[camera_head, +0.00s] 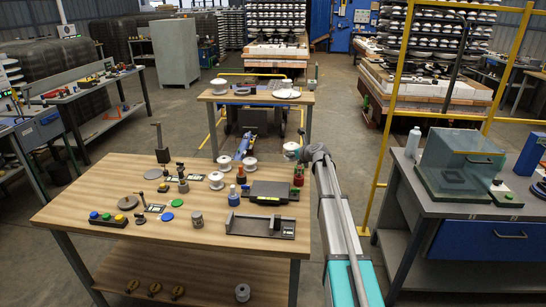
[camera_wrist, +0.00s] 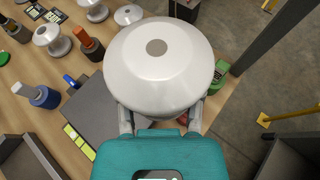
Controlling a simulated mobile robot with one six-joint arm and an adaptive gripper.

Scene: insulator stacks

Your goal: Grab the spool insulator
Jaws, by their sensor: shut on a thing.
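A white, round spool insulator (camera_wrist: 158,75) with a grey centre hole fills the middle of the wrist view. My gripper (camera_wrist: 160,122) is shut on it, one finger on each side. The insulator hides most of the fingertips. In the head view the held insulator (camera_head: 291,148) shows at the end of my gripper (camera_head: 302,153), above the far right corner of the wooden table. Other white insulators stand on the table: one at the front (camera_head: 216,180), one behind it (camera_head: 223,163) and one to the right (camera_head: 249,163).
A second table (camera_head: 220,95) stands behind. A yellow post (camera_head: 393,110) rises to the right of my arm.

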